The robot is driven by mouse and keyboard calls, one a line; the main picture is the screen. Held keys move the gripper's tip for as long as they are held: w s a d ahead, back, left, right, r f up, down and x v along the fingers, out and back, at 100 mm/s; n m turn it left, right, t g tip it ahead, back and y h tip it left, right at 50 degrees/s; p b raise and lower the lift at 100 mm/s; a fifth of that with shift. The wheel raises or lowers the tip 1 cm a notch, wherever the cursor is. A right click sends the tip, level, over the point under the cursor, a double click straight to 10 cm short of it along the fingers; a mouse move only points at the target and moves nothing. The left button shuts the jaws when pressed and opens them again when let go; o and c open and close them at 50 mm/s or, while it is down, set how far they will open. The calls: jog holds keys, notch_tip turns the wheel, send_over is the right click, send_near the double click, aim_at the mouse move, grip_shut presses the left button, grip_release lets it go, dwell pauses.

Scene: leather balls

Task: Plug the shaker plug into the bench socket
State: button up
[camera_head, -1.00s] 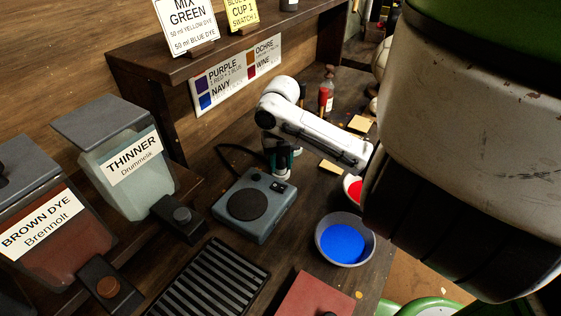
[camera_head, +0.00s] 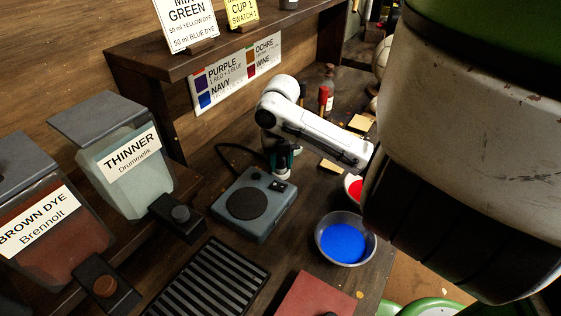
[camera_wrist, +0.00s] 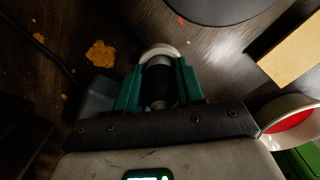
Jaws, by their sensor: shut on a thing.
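My gripper (camera_wrist: 158,88) has teal fingers and is shut on a dark cylindrical piece with grey metal ends (camera_wrist: 158,82), which looks like the shaker plug. A pale rounded rim (camera_wrist: 160,51) shows just beyond it in the wrist view; I cannot tell whether it is the bench socket or part of the held piece. In the head view my gripper (camera_head: 281,160) is low over the bench, just behind the blue-grey shaker (camera_head: 254,220) with its round black plate. A black cable (camera_head: 229,150) runs behind the shaker. No socket opening is clearly visible.
A blue dye bowl (camera_head: 345,240) and a red dye bowl (camera_head: 354,188) stand to the right. A black ribbed tray (camera_head: 208,285) lies in front. The thinner tank (camera_head: 125,170) and brown dye tank (camera_head: 50,235) stand left. A red-capped bottle (camera_head: 325,98) stands behind my arm.

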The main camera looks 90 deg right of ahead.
jog(key=shift+a+f+b, duration=0.1)
jog(key=shift+f+b, duration=0.3)
jog(key=shift+f, duration=0.05)
jog(key=shift+a+f, duration=0.1)
jog(key=shift+f, duration=0.2)
jog(key=shift+f+b, duration=0.15)
jog(key=shift+b, duration=0.3)
jog(key=shift+r+p, duration=0.4)
jog(key=shift+r, duration=0.15)
jog(key=shift+r, duration=0.25)
jog(key=shift+r, duration=0.1)
jog(key=shift+d+r, duration=0.2)
dwell(0.9)
jog(key=shift+r, duration=0.2)
jog(key=shift+r+p, duration=2.15)
jog(key=shift+r, duration=1)
